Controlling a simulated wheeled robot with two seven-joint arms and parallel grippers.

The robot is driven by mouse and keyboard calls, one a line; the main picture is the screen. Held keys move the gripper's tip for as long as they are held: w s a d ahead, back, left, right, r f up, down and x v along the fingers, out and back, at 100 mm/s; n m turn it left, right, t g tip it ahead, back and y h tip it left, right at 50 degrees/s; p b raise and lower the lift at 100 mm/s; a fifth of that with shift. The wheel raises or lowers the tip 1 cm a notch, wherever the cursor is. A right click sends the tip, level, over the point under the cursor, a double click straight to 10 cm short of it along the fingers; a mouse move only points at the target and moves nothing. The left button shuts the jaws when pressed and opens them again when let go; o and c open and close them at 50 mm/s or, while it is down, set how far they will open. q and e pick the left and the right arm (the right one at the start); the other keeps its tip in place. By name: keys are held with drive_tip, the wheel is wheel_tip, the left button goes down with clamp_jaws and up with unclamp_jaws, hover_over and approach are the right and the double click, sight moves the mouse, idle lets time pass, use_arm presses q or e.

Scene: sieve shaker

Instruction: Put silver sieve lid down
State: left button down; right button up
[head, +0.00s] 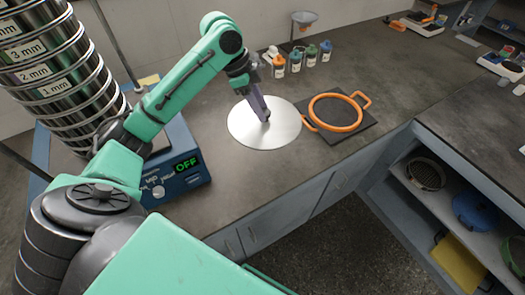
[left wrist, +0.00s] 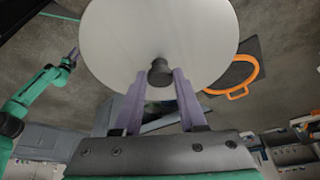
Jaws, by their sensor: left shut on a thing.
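The silver sieve lid (head: 250,130) is a round, flat, shiny disc over the bench top, just left of the black pad with the orange ring. My left gripper (head: 265,116) is over the lid's middle, its fingers pointing down. In the left wrist view the lid (left wrist: 160,30) fills the top middle, and the gripper (left wrist: 160,76) is shut on its dark knob (left wrist: 160,73). I cannot tell whether the lid touches the bench. My right gripper (left wrist: 72,53) shows small at the left of the left wrist view, too small to read its jaws.
The orange ring with handles (head: 335,112) lies on a black pad (head: 362,131) close to the lid's right edge. Small bottles (head: 295,62) stand behind. A tall sieve stack (head: 60,75) and a blue shaker base (head: 180,165) showing OFF stand left. Bare bench lies in front.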

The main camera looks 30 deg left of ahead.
sight(242, 118)
use_arm(q)
wheel_tip(242, 118, down, 17)
drive_tip(key=shift+r+p, duration=0.1)
drive_tip(key=shift+p, duration=0.65)
drive_tip(key=shift+c, duration=2.4)
unclamp_jaws()
drive_tip(key=b+v, duration=0.1)
drive_tip(key=v, duration=1.1)
